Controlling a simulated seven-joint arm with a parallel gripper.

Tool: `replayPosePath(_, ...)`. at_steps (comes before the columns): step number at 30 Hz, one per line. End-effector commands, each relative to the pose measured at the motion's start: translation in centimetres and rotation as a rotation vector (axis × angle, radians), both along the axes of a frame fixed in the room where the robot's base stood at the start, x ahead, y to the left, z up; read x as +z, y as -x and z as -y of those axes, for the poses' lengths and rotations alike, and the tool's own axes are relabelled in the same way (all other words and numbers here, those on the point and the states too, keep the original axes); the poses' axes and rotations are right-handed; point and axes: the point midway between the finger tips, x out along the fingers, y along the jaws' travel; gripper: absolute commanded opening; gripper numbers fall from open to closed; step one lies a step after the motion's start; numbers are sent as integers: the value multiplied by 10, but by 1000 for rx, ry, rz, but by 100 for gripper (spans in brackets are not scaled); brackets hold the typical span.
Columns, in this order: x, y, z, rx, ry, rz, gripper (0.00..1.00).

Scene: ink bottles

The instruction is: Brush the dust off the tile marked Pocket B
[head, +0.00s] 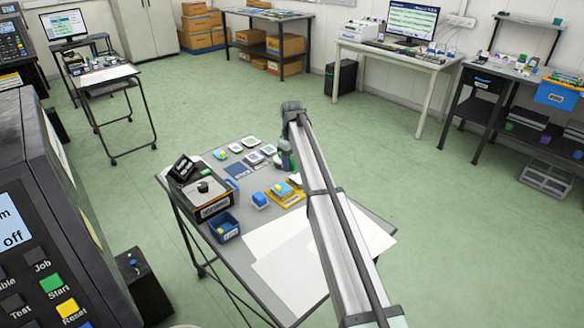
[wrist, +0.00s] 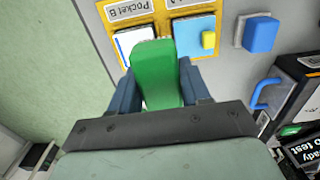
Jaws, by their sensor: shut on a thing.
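My gripper (wrist: 158,84) is shut on a green handle-like thing (wrist: 154,66), perhaps the brush; its far end is hard to make out. A yellow holder (wrist: 162,22) has two labelled pockets, the lettering upside down in the wrist view. The Pocket B tile (wrist: 124,42), white with a blue edge, is partly hidden by the green thing. I cannot make out dust on it. The other pocket holds a light blue tile (wrist: 186,46) with a yellow block (wrist: 209,40) on it. In the head view my gripper (head: 287,155) is just behind the yellow holder (head: 285,203).
A blue block (head: 260,200) stands beside the holder. A boxy device (head: 207,203) and a blue bin (head: 225,229) are at the table's left. Several small tiles lie at the back. White sheets (head: 285,262) cover the front of the grey table.

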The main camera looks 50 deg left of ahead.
Motion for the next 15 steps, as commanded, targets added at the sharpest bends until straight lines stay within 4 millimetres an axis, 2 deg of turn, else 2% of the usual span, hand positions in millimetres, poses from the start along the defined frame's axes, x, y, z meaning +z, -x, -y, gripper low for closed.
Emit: replayPosePath(15, 9, 0, 0, 0, -1, 0, 22)
